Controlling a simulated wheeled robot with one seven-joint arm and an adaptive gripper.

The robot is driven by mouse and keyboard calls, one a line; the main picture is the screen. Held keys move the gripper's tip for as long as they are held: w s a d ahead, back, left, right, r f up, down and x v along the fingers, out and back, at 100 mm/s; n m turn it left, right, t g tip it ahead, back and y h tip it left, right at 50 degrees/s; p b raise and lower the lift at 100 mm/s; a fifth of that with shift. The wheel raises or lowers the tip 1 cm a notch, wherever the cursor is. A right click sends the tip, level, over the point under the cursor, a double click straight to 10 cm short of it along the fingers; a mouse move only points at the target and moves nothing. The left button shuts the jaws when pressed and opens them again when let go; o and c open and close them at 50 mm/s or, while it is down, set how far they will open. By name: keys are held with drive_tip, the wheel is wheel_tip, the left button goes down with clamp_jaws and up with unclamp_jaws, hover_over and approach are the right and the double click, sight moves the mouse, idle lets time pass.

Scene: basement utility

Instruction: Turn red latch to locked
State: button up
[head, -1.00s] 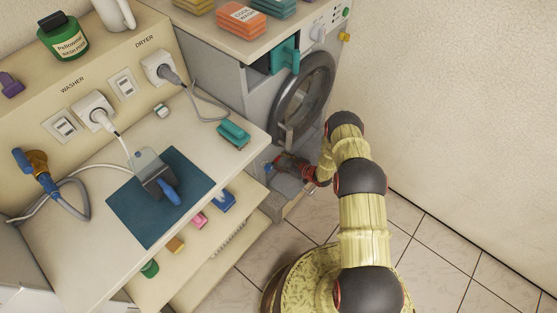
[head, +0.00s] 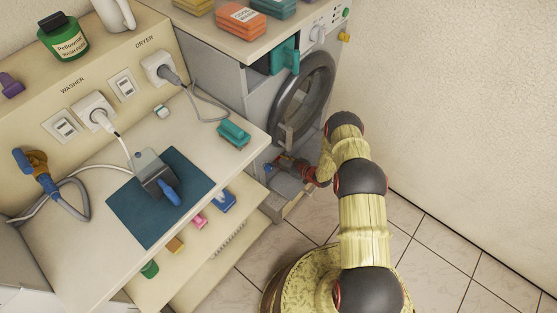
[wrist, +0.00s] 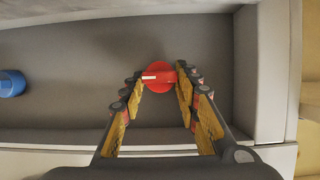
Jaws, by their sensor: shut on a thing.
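The red latch (wrist: 159,76) is a round red knob with a raised bar and a white mark. In the wrist view the bar lies roughly level, with the white mark toward the left. It is set in a grey recessed panel (wrist: 80,60). My gripper (wrist: 161,80) has one yellow-and-black finger on each side of the latch, and the fingertips are closed on it. In the head view my gripper (head: 290,166) is low by the washer's front, below the round door. The latch cannot be made out clearly there.
A blue knob (wrist: 11,83) is on the same panel at the left. A light frame (wrist: 262,70) edges the recess at the right. The round washer door (head: 303,95) is above my gripper. The worktop (head: 190,120) is to the left. Tiled floor at the right is clear.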

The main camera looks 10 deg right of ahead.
drive_tip(key=n, duration=0.1)
drive_tip(key=n+t+h, duration=0.1)
drive_tip(key=shift+s+a+n+h, duration=0.1)
drive_tip(key=shift+a+n+h, duration=0.1)
drive_tip(key=shift+n+h, duration=0.1)
drive_tip(key=n, duration=0.1)
drive_tip(key=n+t+h+b, duration=0.1)
drive_tip(key=n+t, duration=0.1)
drive_tip(key=n, duration=0.1)
drive_tip(key=shift+s+a+f+h+b, duration=0.2)
drive_tip(key=shift+f+h+b, duration=0.1)
drive_tip(key=shift+b, duration=0.1)
drive_tip(key=n+t, duration=0.1)
drive_tip(key=n, duration=0.2)
drive_tip(key=shift+f+t+h+b, duration=0.1)
drive_tip(key=shift+t+h+b, duration=0.2)
drive_tip(key=shift+t, duration=0.1)
drive_tip(key=shift+a+f+n+t, duration=0.15)
drive_tip(key=shift+n+t, duration=0.65)
drive_tip(key=shift+n, duration=1.1)
drive_tip(key=o, duration=1.2)
drive_tip(key=shift+c, duration=0.2)
